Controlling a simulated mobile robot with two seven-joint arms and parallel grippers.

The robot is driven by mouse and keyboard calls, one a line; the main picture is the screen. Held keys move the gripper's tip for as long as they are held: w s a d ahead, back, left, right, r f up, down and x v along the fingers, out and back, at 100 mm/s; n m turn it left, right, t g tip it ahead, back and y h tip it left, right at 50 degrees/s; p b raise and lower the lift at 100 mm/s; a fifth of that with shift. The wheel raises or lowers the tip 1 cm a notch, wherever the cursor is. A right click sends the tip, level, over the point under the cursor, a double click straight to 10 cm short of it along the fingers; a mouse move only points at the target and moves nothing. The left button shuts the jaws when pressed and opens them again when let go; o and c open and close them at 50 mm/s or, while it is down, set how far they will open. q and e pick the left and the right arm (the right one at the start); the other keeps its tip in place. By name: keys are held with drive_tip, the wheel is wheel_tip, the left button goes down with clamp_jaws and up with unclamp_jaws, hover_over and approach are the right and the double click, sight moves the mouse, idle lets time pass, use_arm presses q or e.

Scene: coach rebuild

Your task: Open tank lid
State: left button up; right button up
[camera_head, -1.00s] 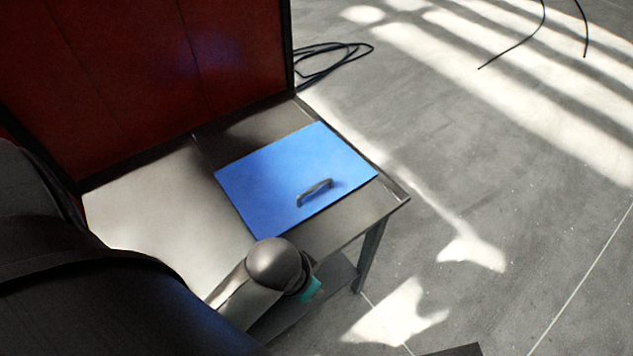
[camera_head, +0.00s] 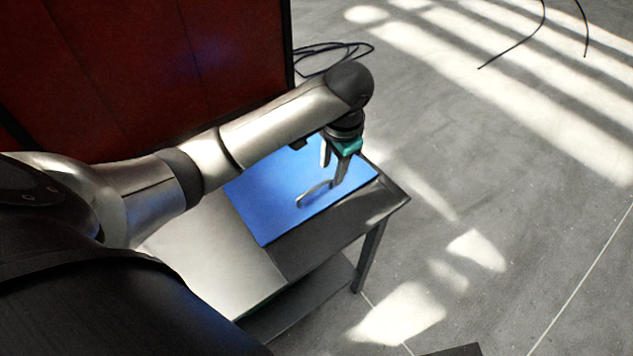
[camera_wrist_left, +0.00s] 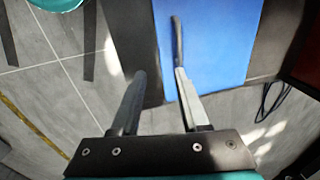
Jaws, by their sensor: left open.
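The tank lid (camera_head: 275,190) is a flat blue panel lying closed on a grey metal bench. It also shows in the wrist view (camera_wrist_left: 220,45). Its dark curved handle (camera_head: 312,193) stands near the front edge; in the wrist view the handle (camera_wrist_left: 177,40) is seen nearly end-on. My left gripper (camera_head: 332,175) is open and empty, over the lid's right part, fingers pointing down. In the wrist view its fingertips (camera_wrist_left: 160,75) are apart; the right finger overlaps the handle's near end. Whether they touch is unclear. My arm hides the lid's back part. My right gripper is not in view.
A dark red panel (camera_head: 130,70) rises behind the bench (camera_head: 325,233). A black cable (camera_head: 325,52) lies on the floor behind it. A round teal thing (camera_wrist_left: 58,3) shows at the wrist view's top edge.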

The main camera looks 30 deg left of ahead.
sight(316, 189)
use_arm(q)
wheel_tip(316, 189, up, 2)
drive_tip(key=w+a, duration=0.2)
drive_tip(key=a, duration=0.1)
drive_tip(key=f+b, duration=0.1)
drive_tip(key=f, duration=0.3)
drive_tip(key=a+f+b, duration=0.1)
drive_tip(key=f, duration=0.4)
drive_tip(key=a+f+b, duration=0.1)
drive_tip(key=f, duration=0.4)
drive_tip(key=shift+w+a+f+b, duration=0.2)
drive_tip(key=shift+w+a+b, duration=0.1)
drive_tip(key=shift+w, duration=0.1)
clamp_jaws()
idle(0.5)
